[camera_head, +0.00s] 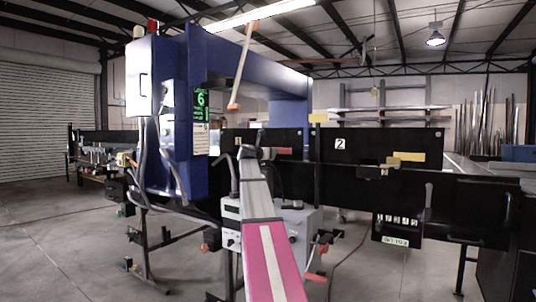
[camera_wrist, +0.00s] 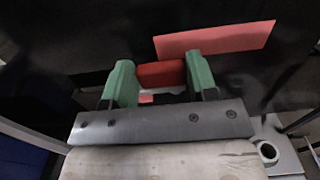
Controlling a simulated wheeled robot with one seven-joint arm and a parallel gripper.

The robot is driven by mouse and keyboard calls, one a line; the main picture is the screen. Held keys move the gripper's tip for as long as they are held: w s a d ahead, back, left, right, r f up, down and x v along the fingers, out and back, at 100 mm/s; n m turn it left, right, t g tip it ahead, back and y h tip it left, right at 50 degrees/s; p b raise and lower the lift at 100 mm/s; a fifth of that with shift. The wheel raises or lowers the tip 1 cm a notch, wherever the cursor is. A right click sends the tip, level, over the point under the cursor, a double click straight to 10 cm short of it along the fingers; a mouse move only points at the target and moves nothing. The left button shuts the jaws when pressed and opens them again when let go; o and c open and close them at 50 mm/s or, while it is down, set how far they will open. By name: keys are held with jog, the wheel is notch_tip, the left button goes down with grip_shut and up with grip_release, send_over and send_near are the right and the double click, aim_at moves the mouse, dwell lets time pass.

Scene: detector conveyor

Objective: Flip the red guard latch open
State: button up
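A red block (camera_wrist: 161,74), which looks like the guard latch, sits directly between the two green fingertips of my gripper (camera_wrist: 160,80) in the wrist view. The fingers are apart, one on each side of it. Their inner faces meet the block's visible ends, but I cannot tell whether they press on it or only overlap it in the picture. A flat salmon-red plate (camera_wrist: 215,40) lies on the dark panel just beyond and to the right. In the head view the plate (camera_head: 283,150) shows beside my arm's end. The latch is hidden there.
A black conveyor side panel (camera_head: 380,150) marked 2 runs to the right. A tall blue detector frame (camera_head: 196,110) stands at left behind my arm. A grey box (camera_head: 297,225) and a small control box (camera_head: 398,228) sit lower down. Open floor lies at lower left.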

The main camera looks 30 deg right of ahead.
jog(key=shift+s+n+t, duration=0.1)
jog(key=shift+n+t, duration=0.2)
jog(key=shift+t, duration=0.1)
jog(key=shift+s+d+n+t+y, duration=0.1)
jog(key=shift+s+n+t+y, duration=0.1)
jog(key=shift+n+t+y, duration=0.95)
jog(key=shift+s+n+t+y, duration=0.15)
jog(key=shift+n+t+y, duration=0.8)
jog(key=shift+t+y, duration=0.35)
jog(key=shift+n+t+y, duration=0.45)
jog(key=shift+n+y, duration=0.15)
jog(key=shift+y, duration=0.25)
jog(key=o, duration=0.9)
jog(key=shift+o, duration=0.2)
jog(key=shift+w+m+g+h, duration=0.15)
jog(key=shift+m+g+h, duration=0.8)
jog(key=shift+h, duration=0.35)
